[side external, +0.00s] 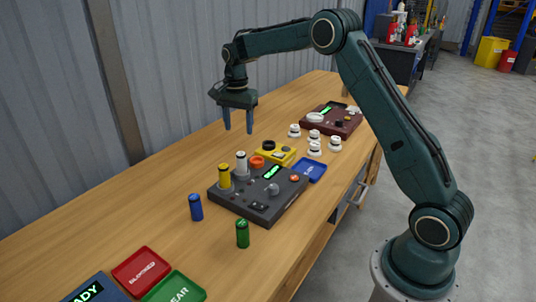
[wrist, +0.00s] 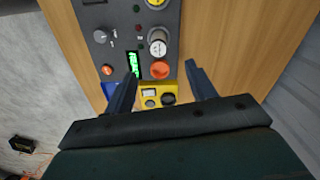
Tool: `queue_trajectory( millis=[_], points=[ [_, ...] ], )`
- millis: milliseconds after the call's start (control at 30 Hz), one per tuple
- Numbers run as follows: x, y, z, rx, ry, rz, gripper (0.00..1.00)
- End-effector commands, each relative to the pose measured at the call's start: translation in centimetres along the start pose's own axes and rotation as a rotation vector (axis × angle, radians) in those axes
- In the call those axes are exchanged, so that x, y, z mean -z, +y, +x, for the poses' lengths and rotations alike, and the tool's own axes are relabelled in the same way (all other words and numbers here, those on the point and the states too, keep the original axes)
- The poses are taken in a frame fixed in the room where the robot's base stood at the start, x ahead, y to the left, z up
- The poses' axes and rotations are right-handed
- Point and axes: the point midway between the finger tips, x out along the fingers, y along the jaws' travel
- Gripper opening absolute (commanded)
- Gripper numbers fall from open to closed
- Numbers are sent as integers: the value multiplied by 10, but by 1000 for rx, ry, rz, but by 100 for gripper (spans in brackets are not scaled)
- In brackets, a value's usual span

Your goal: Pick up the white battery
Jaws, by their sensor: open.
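The white battery (side external: 241,163) stands upright in the dark grey control panel (side external: 258,205), beside the yellow battery (side external: 224,176). In the wrist view the white battery (wrist: 157,44) shows end-on, beyond my fingertips and apart from them. My gripper (side external: 238,121) is open and empty, pointing down, well above the table. In the wrist view, an orange knob or cap (wrist: 160,69) shows between the fingers of my gripper (wrist: 161,71). Nothing hides the top of the white battery; its base is seated in the panel.
A blue battery (side external: 196,207) and a green battery (side external: 242,234) stand on the wooden table in front of the panel. A yellow device (side external: 285,155), a blue tray (side external: 310,169) and several white round pieces (side external: 315,149) lie behind. The corrugated wall is at left; the table's left side is clear.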

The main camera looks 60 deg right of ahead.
Motion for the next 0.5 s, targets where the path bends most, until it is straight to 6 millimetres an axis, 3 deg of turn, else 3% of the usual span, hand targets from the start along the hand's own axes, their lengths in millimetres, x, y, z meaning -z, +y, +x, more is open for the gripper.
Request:
queue_trajectory(
  millis=[300,500],
  points=[
    [0,0,48,-2,-1,-1,56],
    [0,0,60,0,0,-1,56]
  ],
)
